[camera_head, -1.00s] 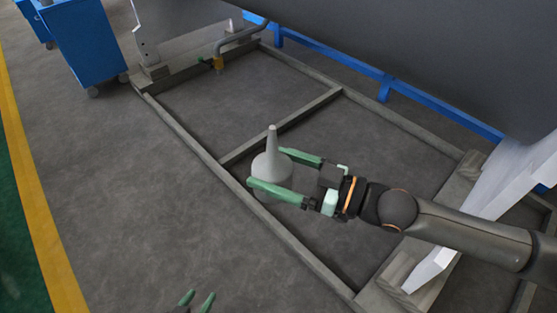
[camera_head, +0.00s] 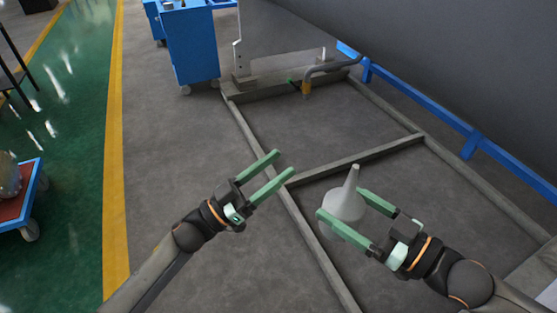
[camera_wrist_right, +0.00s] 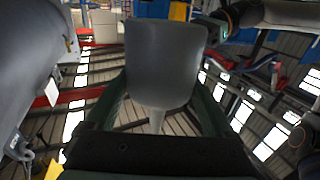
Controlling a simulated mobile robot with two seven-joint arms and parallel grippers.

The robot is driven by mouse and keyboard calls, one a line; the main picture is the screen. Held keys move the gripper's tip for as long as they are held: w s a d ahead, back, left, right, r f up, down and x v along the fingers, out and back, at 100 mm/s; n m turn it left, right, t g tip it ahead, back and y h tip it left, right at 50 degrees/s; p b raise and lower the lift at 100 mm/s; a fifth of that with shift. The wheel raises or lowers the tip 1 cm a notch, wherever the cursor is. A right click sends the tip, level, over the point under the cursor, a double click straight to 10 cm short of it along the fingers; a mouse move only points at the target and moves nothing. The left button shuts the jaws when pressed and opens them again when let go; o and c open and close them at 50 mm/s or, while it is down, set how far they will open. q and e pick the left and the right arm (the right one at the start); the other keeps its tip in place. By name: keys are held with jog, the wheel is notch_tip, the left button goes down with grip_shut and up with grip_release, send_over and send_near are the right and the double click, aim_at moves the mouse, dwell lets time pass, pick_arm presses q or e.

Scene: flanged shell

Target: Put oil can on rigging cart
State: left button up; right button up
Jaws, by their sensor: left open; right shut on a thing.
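The oil can (camera_head: 343,205) is pale grey with a rounded body and a tapering spout, held slightly tilted at right of centre in the head view. My right gripper (camera_head: 341,203) is shut on its body. In the right wrist view the can (camera_wrist_right: 165,65) fills the space between the fingers, its spout toward the bottom of the picture. My left gripper (camera_head: 283,163) is open and empty, left of the can. A blue wheeled cart (camera_head: 192,48) stands at the top left. A low cart with a red deck and blue rim (camera_head: 17,212) is cut by the left edge. I cannot tell which is the rigging cart.
A timber floor frame (camera_head: 350,160) lies under and beyond the can. The large dark shell (camera_head: 430,50) hangs over the right side, with a blue rail (camera_head: 468,145) below it. A bent pipe (camera_head: 330,68) lies near the frame's far end. Grey floor left of the frame is clear.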

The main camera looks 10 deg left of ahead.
aim_at(352, 180)
pick_arm(q)
jog(key=s+d+r+m+g+h, duration=0.1)
jog(key=s+r+m+g, duration=0.15)
jog(key=m+g, duration=0.45)
jog(key=s+d+r+m+g+h, duration=0.15)
jog(key=r+m+g, duration=0.25)
jog(key=g, duration=0.6)
jog(key=shift+y, duration=0.45)
jog(key=d, duration=0.4)
jog(key=s+d, duration=0.1)
jog(key=d, duration=0.6)
jog(key=shift+s+d+r, duration=0.1)
jog(key=shift+s+d, duration=0.15)
jog(key=shift+d, duration=0.05)
grip_shut()
pick_arm(e)
jog(key=o, duration=1.3)
